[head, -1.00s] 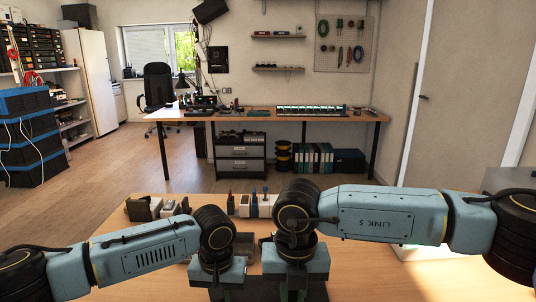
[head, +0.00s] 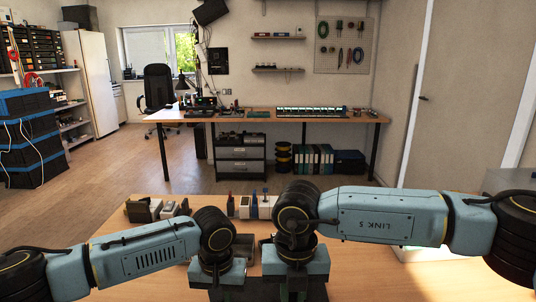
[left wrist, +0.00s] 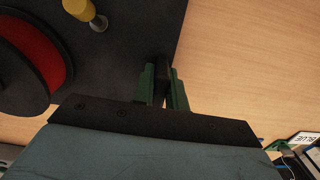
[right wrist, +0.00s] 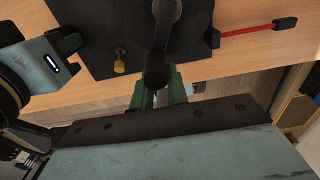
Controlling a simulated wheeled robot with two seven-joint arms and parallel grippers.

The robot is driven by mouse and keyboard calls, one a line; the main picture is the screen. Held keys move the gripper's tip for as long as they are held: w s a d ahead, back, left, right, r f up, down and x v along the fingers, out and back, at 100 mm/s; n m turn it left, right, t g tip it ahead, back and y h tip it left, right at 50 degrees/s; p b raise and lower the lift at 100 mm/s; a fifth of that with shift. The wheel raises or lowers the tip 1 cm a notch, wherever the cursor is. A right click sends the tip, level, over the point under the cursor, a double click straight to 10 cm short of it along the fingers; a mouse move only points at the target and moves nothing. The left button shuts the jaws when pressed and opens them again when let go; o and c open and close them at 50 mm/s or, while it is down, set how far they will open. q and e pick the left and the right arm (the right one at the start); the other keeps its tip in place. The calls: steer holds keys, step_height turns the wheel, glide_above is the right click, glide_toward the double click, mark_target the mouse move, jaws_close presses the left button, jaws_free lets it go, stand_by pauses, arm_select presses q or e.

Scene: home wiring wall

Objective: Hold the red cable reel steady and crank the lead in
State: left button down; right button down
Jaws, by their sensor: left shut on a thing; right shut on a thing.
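The red cable reel (left wrist: 32,45) shows in the left wrist view, its red winding between dark flanges, on a dark base plate (left wrist: 120,65). A yellow-topped peg (left wrist: 78,10) stands on the plate. My left gripper (left wrist: 163,88) is shut on a dark upright part at the plate's edge. In the right wrist view my right gripper (right wrist: 160,92) is shut on the dark crank handle (right wrist: 158,68). The red lead (right wrist: 245,32) lies straight on the wood beyond the plate, with a black end piece (right wrist: 285,23). In the head view my arms hide the reel.
Small bins and holders (head: 245,206) stand along the far edge of the wooden table (head: 370,270). A pale flat item (head: 425,254) lies to the right, partly behind my right arm. Bare tabletop lies beside the base plate.

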stand_by(0.5)
steer(key=shift+w+a, duration=0.5)
steer(key=shift+a, duration=0.2)
steer(key=shift+w+a, duration=0.4)
steer(key=shift+w, duration=0.25)
steer(key=shift+w+a, duration=0.15)
steer(key=shift+w, duration=0.6)
